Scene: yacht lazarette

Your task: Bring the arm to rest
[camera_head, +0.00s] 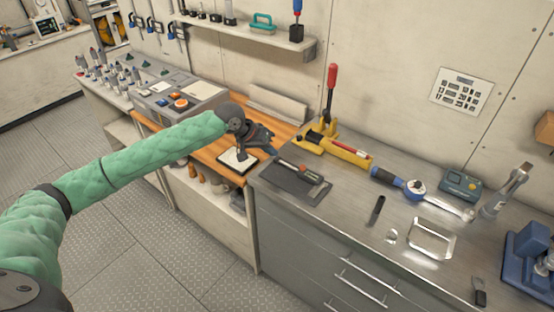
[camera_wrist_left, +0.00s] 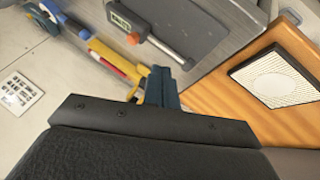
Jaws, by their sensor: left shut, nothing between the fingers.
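My left arm, in a green padded sleeve, reaches in from the left in the head view. Its dark left gripper (camera_head: 242,157) is above the orange wooden worktop, over or close to a black-framed white pad (camera_head: 229,161); whether it touches cannot be told. In the left wrist view the left gripper (camera_wrist_left: 163,78) has its fingers together with nothing held. The pad (camera_wrist_left: 272,77) lies to the right of the fingers there, on the wooden worktop (camera_wrist_left: 225,88). My right gripper is in neither view.
A metal counter (camera_head: 345,213) holds a dark mat (camera_head: 289,181) with a tool, a yellow tool with a red handle (camera_head: 331,85), a blue torque wrench (camera_head: 413,188) and a blue vise (camera_head: 528,250). A grey control box (camera_head: 178,101) stands behind the arm. Floor at left is clear.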

